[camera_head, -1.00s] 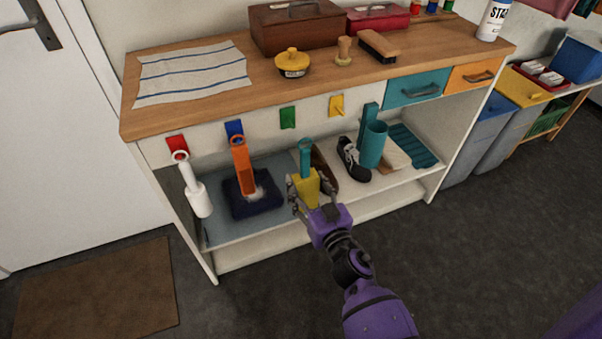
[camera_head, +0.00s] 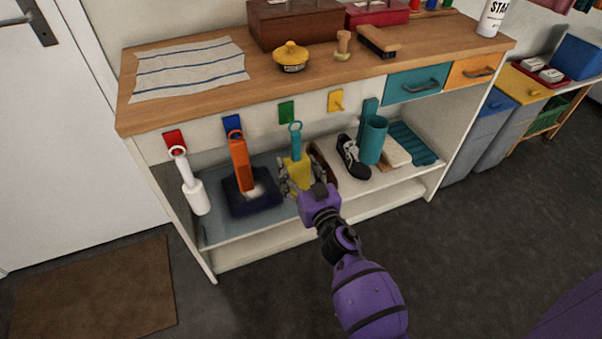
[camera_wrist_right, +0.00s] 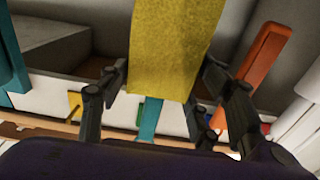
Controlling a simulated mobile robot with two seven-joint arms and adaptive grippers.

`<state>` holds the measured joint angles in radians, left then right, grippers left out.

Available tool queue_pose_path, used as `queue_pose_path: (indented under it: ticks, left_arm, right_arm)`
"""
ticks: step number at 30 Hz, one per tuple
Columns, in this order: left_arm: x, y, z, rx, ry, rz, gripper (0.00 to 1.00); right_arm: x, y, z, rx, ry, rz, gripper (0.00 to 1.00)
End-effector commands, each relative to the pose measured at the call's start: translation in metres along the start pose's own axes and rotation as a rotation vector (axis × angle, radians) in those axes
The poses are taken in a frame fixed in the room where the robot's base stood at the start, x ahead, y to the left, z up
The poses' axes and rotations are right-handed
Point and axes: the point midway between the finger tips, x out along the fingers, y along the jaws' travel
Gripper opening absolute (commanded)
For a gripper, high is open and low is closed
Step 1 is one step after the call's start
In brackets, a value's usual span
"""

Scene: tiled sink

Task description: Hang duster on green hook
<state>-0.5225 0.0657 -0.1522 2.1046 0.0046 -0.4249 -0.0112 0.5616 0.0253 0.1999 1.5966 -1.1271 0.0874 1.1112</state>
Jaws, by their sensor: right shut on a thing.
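The duster (camera_head: 298,172) has a yellow block-like body and a teal handle ending in a ring. It is upright in front of the cabinet. My right gripper (camera_head: 297,185) is shut on its yellow body, which also shows between the fingers in the right wrist view (camera_wrist_right: 170,45). The green hook (camera_head: 287,112) is on the cabinet's front rail. The duster's ring (camera_head: 295,127) is just below and slightly right of the hook's plate in the head view. I cannot tell the depth gap between them. My left gripper is out of view.
A white-handled tool (camera_head: 191,182) is at the red hook (camera_head: 174,140), and an orange tool (camera_head: 241,165) at the blue hook (camera_head: 233,126). The yellow hook (camera_head: 336,101) is bare.

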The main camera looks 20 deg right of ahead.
Motion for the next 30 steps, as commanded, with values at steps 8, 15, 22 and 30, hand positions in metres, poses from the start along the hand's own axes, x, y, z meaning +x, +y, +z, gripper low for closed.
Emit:
queue_pose_path:
  ticks: [8,15,22,30]
  left_arm:
    - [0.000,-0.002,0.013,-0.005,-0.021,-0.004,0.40]
    - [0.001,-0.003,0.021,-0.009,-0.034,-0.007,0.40]
    - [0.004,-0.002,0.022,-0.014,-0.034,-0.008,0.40]
    - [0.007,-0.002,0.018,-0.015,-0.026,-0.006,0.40]
  right_arm:
    - [0.018,0.000,0.001,-0.002,0.002,-0.001,0.34]
    - [0.031,0.000,0.004,0.000,0.001,0.000,0.34]
    - [0.038,0.000,0.008,0.001,0.001,0.000,0.34]
    - [0.040,0.000,0.009,-0.001,0.001,0.000,0.34]
